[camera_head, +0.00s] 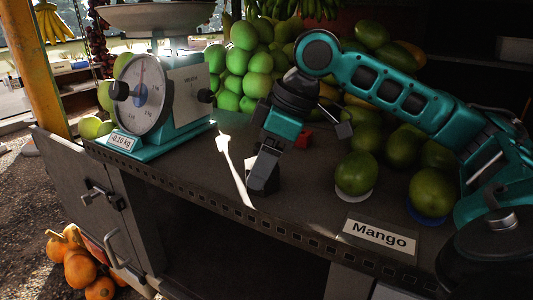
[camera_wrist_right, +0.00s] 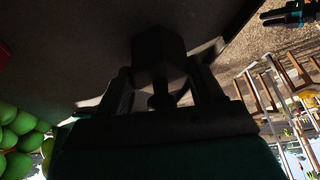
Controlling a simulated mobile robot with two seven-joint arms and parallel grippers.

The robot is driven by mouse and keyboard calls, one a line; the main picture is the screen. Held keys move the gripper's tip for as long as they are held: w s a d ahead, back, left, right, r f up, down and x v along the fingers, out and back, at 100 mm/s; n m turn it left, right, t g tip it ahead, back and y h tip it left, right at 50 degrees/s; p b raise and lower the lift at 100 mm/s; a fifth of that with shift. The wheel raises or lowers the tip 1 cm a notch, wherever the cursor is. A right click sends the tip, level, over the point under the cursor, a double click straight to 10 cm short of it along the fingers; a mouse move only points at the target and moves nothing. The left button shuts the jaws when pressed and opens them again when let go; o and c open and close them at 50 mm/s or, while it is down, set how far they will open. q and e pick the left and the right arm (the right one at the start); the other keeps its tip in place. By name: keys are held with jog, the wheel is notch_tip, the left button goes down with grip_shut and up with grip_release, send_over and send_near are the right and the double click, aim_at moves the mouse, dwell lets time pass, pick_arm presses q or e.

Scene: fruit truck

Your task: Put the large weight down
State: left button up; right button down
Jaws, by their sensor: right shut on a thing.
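The large weight (camera_head: 261,181) is a dark, blocky piece at the front of the grey counter, left of centre in the head view. My right gripper (camera_head: 268,155) points down from above and is shut on it. In the right wrist view the weight (camera_wrist_right: 158,52) looks faceted, with a narrower knob between the two fingers (camera_wrist_right: 160,100). Its base is at or just above the counter top (camera_head: 215,165); I cannot tell whether it touches.
A teal scale (camera_head: 165,110) with a round dial and metal pan stands to the left. A small red object (camera_head: 303,138) lies behind my gripper. Mangoes (camera_head: 356,173) and a "Mango" sign (camera_head: 380,236) are to the right. The counter's front edge (camera_head: 290,233) is close.

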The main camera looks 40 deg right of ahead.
jog(key=shift+r, duration=0.1)
jog(key=shift+c, duration=0.7)
grip_release()
jog(key=shift+a, duration=0.1)
jog(key=p+v, duration=0.1)
jog(key=v, duration=1.1)
